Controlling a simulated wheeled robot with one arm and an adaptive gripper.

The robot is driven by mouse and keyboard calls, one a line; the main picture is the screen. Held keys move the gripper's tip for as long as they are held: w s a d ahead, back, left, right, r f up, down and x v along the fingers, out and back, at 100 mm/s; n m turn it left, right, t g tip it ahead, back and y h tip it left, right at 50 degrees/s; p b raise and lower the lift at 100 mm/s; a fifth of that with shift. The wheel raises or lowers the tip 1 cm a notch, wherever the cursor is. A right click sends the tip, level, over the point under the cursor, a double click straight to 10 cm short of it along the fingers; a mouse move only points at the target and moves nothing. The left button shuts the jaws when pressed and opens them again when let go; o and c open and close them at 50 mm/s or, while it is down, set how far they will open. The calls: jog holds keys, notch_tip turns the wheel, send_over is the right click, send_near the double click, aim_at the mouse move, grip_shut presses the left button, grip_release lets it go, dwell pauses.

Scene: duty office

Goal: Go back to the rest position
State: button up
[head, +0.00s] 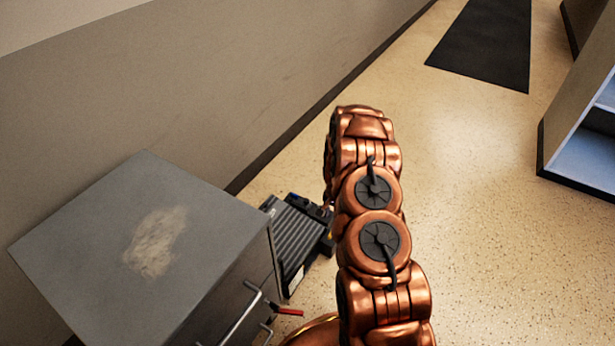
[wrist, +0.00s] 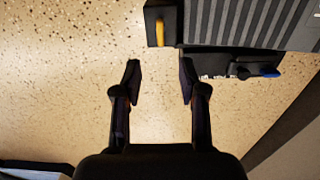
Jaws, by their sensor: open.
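My gripper (wrist: 160,80) is open and empty in the wrist view, its two dark fingers spread apart over speckled floor. A dark ribbed unit (wrist: 240,22) lies just beyond the fingertips at the top right, with a yellow piece (wrist: 160,32) at its left end. The fingers look apart from it. In the head view my copper arm rises through the middle, and the gripper itself is hidden behind it. The ribbed unit (head: 297,240) shows there between the arm and a grey cabinet.
The grey cabinet (head: 95,245), with a worn patch on top and metal handles, stands at the lower left near a wall (head: 220,75). A red-handled part (head: 290,311) shows beside it. A black mat (head: 485,45) and a shelf unit (head: 585,150) are at the right. Floor between is clear.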

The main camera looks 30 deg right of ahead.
jog(key=shift+r, duration=0.1)
jog(key=s+a+r+n+p, duration=0.25)
jog(key=a+r+p, duration=0.35)
jog(key=r, duration=1)
jog(key=s+a+r+n+p, duration=0.2)
jog(key=s+a+r+p, duration=0.3)
jog(key=r, duration=1)
jog(key=s+a+r+n+p, duration=0.2)
jog(key=a+r+p, duration=0.4)
jog(key=r, duration=1)
jog(key=s+a+r+n+g+p, duration=0.1)
jog(key=s+a+r+n+p, duration=0.1)
jog(key=s+r+p, duration=0.6)
jog(key=s+a+r+n+p, duration=0.3)
jog(key=s+a+r+p, duration=0.2)
jog(key=s+r, duration=1.4)
jog(key=s+p, duration=0.1)
jog(key=p, duration=0.2)
jog(key=shift+a+r+g+p, duration=0.2)
jog(key=shift+r+g+p, duration=0.1)
jog(key=shift+g, duration=0.1)
jog(key=shift+s+n, duration=0.1)
jog(key=shift+n, duration=0.15)
